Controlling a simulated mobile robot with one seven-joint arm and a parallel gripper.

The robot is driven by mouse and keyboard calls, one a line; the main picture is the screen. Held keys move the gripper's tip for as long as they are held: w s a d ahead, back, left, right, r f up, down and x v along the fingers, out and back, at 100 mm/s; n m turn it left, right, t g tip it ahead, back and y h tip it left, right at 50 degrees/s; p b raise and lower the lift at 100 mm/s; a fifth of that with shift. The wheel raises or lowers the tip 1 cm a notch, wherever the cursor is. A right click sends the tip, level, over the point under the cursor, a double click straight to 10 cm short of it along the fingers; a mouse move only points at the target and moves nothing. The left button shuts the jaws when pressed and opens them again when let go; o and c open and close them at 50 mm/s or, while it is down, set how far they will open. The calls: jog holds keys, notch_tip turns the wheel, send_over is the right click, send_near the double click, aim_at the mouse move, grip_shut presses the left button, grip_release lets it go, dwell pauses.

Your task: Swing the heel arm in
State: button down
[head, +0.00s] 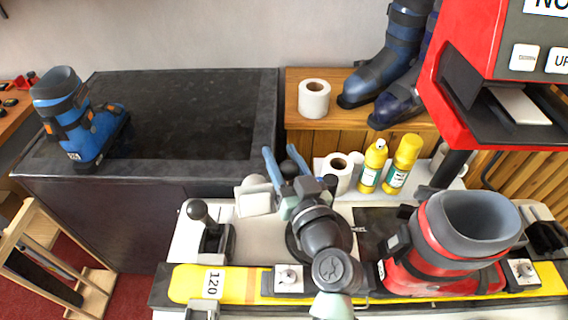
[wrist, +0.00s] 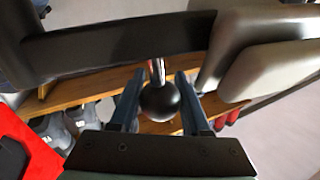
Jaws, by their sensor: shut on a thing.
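My gripper (head: 284,158) is at the middle of the bench in the head view, its two blue fingers pointing away toward the back. In the wrist view its fingers (wrist: 158,80) are shut on a black ball knob (wrist: 160,102) on a short metal stem. Above the knob, a thick black arm (wrist: 120,42), seemingly the heel arm, crosses the wrist view toward a beige pad (wrist: 275,70). A pale pad (head: 255,197) shows left of my gripper in the head view. A red boot (head: 425,262) with a grey liner stands upright on the yellow ski (head: 245,285), right of my arm.
A lever with a black knob (head: 197,210) stands at the bench's left. A red machine (head: 480,75) overhangs the right. A blue boot (head: 82,130) stands on the mostly clear dark counter (head: 200,120).

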aim_at(289, 178)
jog(key=s+n+g+y+b, duration=0.1)
jog(key=b, duration=0.1)
jog(key=s+n+y+b, duration=0.1)
jog(key=y+b, duration=0.1)
jog(key=b, duration=0.1)
jog(key=shift+f+g, duration=0.25)
jog(key=shift+g, duration=0.15)
jog(key=shift+s+r+n+g+y+b, duration=0.25)
jog(key=shift+s+n+g+y+b, duration=0.45)
jog(key=shift+n+y+b, duration=0.45)
jog(key=shift+c, duration=1.9)
grip_release()
jog(key=b+v, duration=0.2)
jog(key=v, duration=1)
jog(key=shift+b, duration=0.35)
jog(key=shift+d, duration=0.1)
